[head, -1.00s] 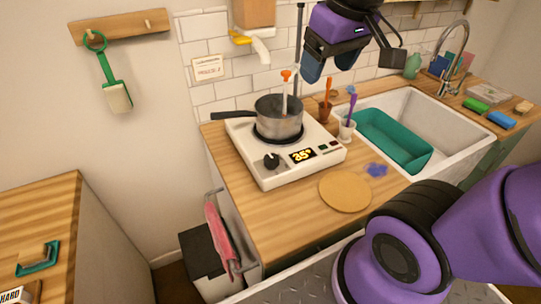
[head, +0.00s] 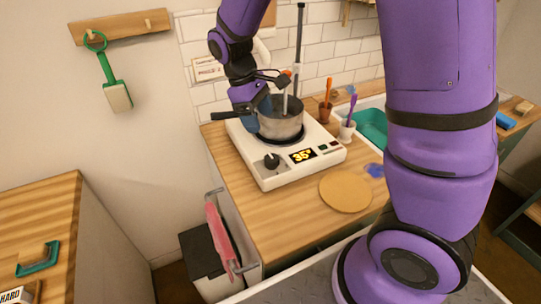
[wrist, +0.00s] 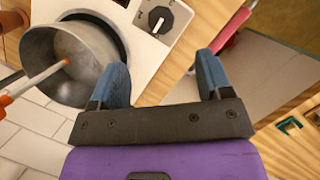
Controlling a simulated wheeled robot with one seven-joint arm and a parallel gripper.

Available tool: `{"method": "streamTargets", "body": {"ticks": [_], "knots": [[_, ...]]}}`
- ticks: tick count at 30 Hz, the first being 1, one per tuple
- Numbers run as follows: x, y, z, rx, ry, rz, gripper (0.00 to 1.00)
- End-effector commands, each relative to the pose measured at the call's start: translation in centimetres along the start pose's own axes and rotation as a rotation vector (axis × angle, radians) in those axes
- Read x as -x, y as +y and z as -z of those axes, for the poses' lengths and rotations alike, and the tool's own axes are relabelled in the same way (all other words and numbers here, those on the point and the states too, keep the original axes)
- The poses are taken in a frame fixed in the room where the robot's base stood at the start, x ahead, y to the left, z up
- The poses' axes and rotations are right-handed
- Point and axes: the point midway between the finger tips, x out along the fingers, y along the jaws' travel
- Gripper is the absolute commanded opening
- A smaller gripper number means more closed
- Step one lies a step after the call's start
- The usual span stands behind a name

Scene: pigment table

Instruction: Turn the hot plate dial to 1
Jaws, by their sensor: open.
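The white hot plate (head: 303,167) stands on the wooden counter with a lit display (head: 302,155) that reads about 35°. Its black dial (head: 272,161) is on the front left of the top. The dial also shows in the wrist view (wrist: 159,19), with a pale pointer line and tick marks; its number marks are too small to read. My gripper (wrist: 164,80) is open and empty, with blue fingertips apart. In the head view it (head: 250,118) is above the hot plate's left side, beside the pot and behind the dial, not touching the dial.
A metal pot (head: 281,122) with a stirring rod in it sits on the burner, close to my gripper. A round wooden board (head: 345,192) lies right of the hot plate. A pink towel (head: 219,238) hangs at the counter's left side.

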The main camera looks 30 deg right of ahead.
Motion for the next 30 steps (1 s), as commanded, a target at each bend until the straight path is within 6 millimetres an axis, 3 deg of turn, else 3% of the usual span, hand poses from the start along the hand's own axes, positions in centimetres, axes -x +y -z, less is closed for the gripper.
{"method": "streamTargets", "body": {"ticks": [7, 14, 24, 30], "knots": [[-2.1, 0.0, 1.8, 0.059, -0.063, -0.006, 0.72], [-4.2, 0.0, 1.8, 0.062, -0.067, -0.005, 0.72], [-10.1, 0.0, 1.3, 0.06, -0.068, -0.004, 0.72], [-12.2, 0.1, 1.2, 0.06, -0.065, -0.005, 0.72]]}}
